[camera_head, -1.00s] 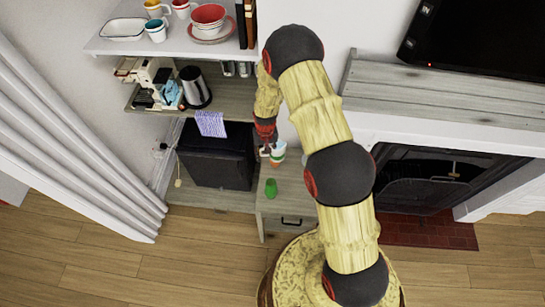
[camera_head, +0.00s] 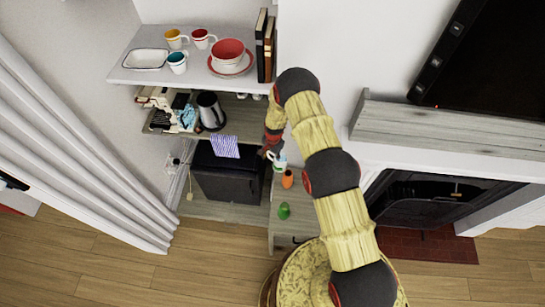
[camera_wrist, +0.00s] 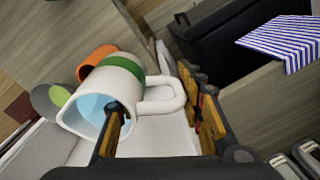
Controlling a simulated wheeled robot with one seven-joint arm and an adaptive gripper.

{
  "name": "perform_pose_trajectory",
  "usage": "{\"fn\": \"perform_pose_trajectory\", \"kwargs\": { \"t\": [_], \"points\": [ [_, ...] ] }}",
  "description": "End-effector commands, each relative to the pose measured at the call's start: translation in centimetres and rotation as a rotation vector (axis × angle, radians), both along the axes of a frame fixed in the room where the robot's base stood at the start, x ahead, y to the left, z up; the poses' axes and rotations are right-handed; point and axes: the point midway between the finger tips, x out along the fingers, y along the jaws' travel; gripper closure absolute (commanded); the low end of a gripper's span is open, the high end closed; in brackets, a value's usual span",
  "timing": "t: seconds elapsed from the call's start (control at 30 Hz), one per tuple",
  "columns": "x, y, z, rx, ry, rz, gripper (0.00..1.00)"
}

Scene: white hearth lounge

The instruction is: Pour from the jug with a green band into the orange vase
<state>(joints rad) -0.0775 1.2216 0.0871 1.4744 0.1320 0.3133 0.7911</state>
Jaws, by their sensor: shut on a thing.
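The jug (camera_head: 279,164) is white with a green band and a pale blue inside. It shows large in the wrist view (camera_wrist: 124,62), its mouth towards the lower left and its handle to the right. My gripper (camera_wrist: 160,115) is shut on the jug at its handle side; the exact contact is partly hidden. In the head view my gripper (camera_head: 271,153) is at the jug's upper left. The orange vase (camera_head: 288,180) stands on the low grey cabinet, just below the jug in the picture. In the wrist view the orange vase (camera_wrist: 97,57) is partly hidden behind the jug.
A green vase (camera_head: 284,211) stands nearer on the same cabinet. Shelves to the left hold a kettle (camera_head: 210,111), cups, a red bowl (camera_head: 228,52) and books (camera_head: 265,45). A striped cloth (camera_head: 224,146) hangs from the lower shelf. The fireplace (camera_head: 420,200) is to the right.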

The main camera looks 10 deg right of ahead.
Motion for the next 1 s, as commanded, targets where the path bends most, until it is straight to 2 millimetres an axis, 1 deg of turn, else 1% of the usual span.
{"fn": "perform_pose_trajectory", "kwargs": {
  "t": [0.3,0.6,1.0],
  "points": [
    [0.4,0.2,1.0,0.06,-0.069,-0.003,1.0],
    [0.7,0.3,1.5,0.105,-0.125,-0.003,1.0],
    [0.7,0.4,0.9,0.111,-0.131,-0.001,1.0]
  ]
}}
